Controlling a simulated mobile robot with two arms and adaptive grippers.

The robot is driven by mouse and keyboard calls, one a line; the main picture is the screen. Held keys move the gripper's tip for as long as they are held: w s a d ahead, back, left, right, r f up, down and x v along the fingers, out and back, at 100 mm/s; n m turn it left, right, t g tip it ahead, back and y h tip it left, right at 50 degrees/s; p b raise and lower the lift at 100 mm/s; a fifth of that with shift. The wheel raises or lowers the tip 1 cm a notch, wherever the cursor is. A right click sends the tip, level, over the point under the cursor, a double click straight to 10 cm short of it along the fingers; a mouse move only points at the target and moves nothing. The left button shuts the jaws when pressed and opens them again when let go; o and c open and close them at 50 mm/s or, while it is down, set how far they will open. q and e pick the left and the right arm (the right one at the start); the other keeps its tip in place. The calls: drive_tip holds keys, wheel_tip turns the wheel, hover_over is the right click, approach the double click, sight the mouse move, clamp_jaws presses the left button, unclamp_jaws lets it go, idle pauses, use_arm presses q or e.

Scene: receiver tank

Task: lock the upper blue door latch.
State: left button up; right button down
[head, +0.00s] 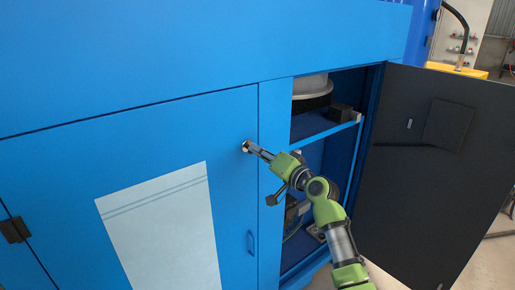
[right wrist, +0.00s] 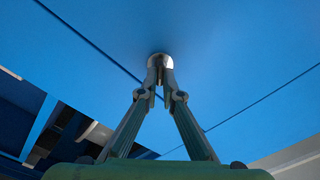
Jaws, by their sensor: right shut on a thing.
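The upper latch (head: 246,146) is a small round metal piece near the upper right corner of the closed blue door (head: 60,165). In the right wrist view the latch (right wrist: 160,58) shows as a silvery rounded piece on the blue surface, just at the fingertips. My right gripper (head: 262,153) reaches it from the lower right. In the right wrist view the fingers of the gripper (right wrist: 160,78) come together and are shut on the latch. The fingertips partly hide the latch, so I cannot tell its turn exactly. My left gripper is not in view.
A dark door (head: 440,165) stands open at the right. Beside the closed door is an open compartment with a shelf (head: 330,130) and equipment inside.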

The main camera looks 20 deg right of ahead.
drive_tip(key=shift+f+m+p, duration=0.1)
drive_tip(key=shift+m+p, duration=1.7)
drive_tip(key=shift+m, duration=2.1)
drive_tip(key=shift+f, duration=0.1)
drive_tip(key=c, duration=2.2)
unclamp_jaws()
drive_tip(key=shift+d, duration=0.1)
drive_tip(key=v, duration=1.2)
